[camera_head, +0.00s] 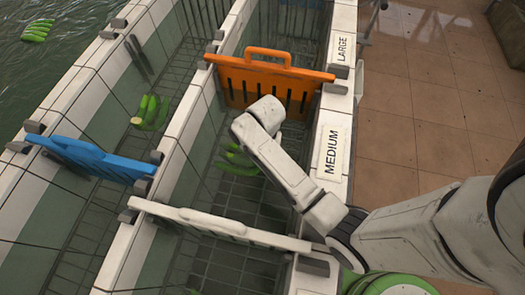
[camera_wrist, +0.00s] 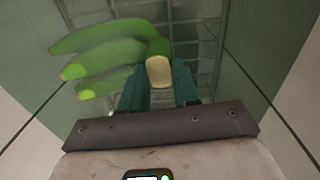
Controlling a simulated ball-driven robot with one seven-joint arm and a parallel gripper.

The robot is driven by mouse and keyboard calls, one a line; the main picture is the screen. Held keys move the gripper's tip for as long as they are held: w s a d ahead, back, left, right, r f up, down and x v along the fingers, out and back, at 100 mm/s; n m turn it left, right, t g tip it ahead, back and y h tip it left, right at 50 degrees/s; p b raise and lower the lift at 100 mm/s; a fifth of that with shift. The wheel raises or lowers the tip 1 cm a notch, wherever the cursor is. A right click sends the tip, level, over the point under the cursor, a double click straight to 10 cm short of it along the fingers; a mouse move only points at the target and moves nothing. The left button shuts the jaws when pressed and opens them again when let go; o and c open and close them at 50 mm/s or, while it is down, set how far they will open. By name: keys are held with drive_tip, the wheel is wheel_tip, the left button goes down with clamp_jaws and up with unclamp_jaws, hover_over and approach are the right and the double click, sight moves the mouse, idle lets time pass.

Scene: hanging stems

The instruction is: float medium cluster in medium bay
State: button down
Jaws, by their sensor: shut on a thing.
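A green banana cluster (camera_head: 238,160) is low inside the medium bay, partly hidden by my arm. It also shows in the wrist view (camera_wrist: 105,50), with several fingers pointing left and a pale cut crown at the jaws. My gripper (camera_wrist: 160,82) is shut on the cluster at its crown, with dark teal fingers on both sides. In the head view my forearm hides the gripper. The medium bay (camera_head: 265,205) has a gridded floor and lies between an orange gate and a white gate, beside the MEDIUM label (camera_head: 333,152). Whether the cluster touches the water or floor I cannot tell.
The orange gate (camera_head: 262,77) stands behind my arm and the white gate (camera_head: 215,222) in front. A blue gate (camera_head: 90,156) is in the left channel, where another green cluster (camera_head: 150,112) lies. One more cluster (camera_head: 37,31) floats in open water.

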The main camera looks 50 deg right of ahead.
drive_tip(key=shift+f, duration=0.5)
idle(0.3)
drive_tip(key=c, duration=0.8)
unclamp_jaws()
drive_tip(key=shift+o, duration=0.2)
drive_tip(key=shift+s+f, duration=0.1)
wheel_tip(320, 180, up, 11)
drive_tip(key=shift+s+b, duration=0.15)
drive_tip(key=shift+b, duration=0.25)
drive_tip(key=shift+d, duration=0.1)
